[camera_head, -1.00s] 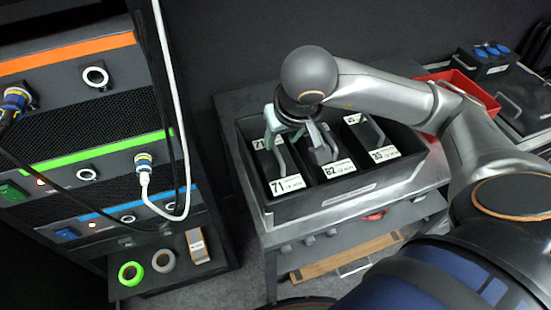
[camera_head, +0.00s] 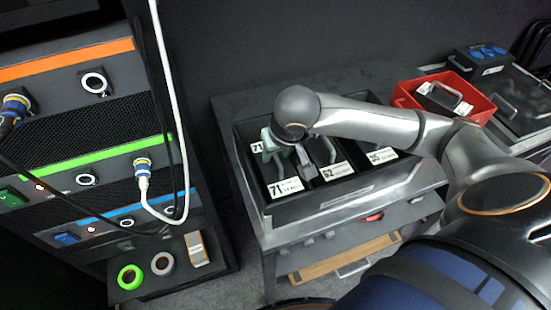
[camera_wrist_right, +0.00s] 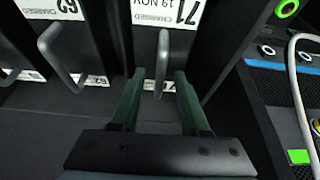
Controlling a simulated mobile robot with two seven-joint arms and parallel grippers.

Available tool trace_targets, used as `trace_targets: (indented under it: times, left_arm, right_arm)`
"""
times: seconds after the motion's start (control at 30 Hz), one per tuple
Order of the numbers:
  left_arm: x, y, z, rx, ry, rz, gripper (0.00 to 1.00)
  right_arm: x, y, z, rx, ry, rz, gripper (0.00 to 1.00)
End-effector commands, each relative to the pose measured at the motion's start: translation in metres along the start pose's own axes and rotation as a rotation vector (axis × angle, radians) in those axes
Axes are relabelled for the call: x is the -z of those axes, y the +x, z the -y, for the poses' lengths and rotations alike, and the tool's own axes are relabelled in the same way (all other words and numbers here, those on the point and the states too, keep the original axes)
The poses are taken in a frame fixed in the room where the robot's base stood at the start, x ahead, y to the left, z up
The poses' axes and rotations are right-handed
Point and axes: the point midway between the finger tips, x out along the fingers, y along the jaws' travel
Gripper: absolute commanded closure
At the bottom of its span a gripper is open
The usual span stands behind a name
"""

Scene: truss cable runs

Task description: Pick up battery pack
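A dark battery pack labelled 71 (camera_head: 285,188) stands in the left slot of the black case (camera_head: 330,202). Two more packs, the middle one labelled 62 (camera_head: 337,171) and a right one (camera_head: 381,156), stand beside it. My right gripper (camera_head: 268,152) is over pack 71. In the right wrist view my gripper's green fingers (camera_wrist_right: 158,98) are apart, with the grey handle (camera_wrist_right: 162,60) of pack 71 showing between them. I cannot tell whether they touch it. The pack's lower body is hidden in the case. My left gripper is out of view.
A rack (camera_head: 90,110) with cables and coloured stripes stands at the left, with tape rolls (camera_head: 130,277) on its low shelf. A red crate (camera_head: 470,92) holding a dark pack stands behind my right arm. The table (camera_head: 235,105) behind the case is bare.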

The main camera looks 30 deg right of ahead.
Motion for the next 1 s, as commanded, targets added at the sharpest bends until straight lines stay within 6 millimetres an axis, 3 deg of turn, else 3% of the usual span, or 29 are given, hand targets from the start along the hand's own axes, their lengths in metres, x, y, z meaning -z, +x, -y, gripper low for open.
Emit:
trace_targets:
  times: [0.07,0.37,1.0]
  left_arm:
    - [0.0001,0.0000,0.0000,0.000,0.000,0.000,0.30]
    - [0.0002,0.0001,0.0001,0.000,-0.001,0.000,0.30]
    - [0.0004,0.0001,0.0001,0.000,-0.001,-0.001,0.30]
  right_arm:
    - [0.0000,-0.0003,0.0003,0.001,0.000,0.000,0.65]
    - [0.0000,-0.0005,0.0004,0.001,0.000,0.000,0.99]
    - [0.0001,-0.0007,0.0003,0.001,0.000,0.000,1.00]
